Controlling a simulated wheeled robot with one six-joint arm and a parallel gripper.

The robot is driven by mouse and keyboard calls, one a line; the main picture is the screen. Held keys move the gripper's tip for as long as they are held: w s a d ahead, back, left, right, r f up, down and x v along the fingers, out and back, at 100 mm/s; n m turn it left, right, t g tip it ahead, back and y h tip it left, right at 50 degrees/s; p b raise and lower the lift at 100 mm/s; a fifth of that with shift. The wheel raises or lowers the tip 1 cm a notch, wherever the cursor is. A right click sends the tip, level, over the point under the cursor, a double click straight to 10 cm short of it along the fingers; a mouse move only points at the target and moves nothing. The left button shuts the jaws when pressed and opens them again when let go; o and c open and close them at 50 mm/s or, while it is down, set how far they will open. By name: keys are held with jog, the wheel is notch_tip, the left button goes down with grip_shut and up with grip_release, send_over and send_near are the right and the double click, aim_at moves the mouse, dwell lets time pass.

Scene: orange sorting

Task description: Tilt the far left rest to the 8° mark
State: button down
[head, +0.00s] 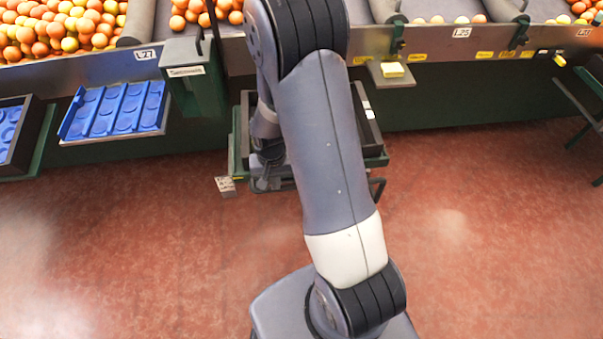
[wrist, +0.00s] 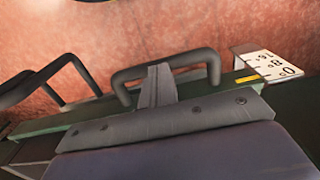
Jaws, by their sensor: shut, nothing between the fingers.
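A green rest (head: 233,160) carrying a dark crate (head: 371,128) stands at the centre in the head view, partly hidden by my arm. Its white scale card (head: 225,184) shows at its left front corner. In the wrist view the card (wrist: 268,64) reads 0, 8 and 16, and a yellow mark (wrist: 247,78) on the green bar (wrist: 215,84) lies beside it, nearest the 0 end. My gripper (wrist: 157,75) is shut and empty by a dark U-shaped handle (wrist: 212,68); I cannot tell whether they touch.
A blue tray (head: 72,124) and another dark crate (head: 36,124) are on the left. Another green stand (head: 575,98) is at the far right. The conveyor's metal edge (head: 100,68) runs behind, with oranges above. The red floor (head: 480,220) is clear in front.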

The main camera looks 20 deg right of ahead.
jog(key=shift+f+b, duration=0.95)
jog(key=shift+f, duration=0.25)
dwell(0.7)
jog(key=shift+r, duration=0.1)
jog(key=shift+r+p, duration=3.4)
jog(key=shift+r, duration=1.1)
jog(key=shift+f, duration=0.1)
notch_tip(320, 180, down, 9)
jog(key=b, duration=0.6)
jog(key=shift+b, duration=0.3)
jog(key=shift+r, duration=0.2)
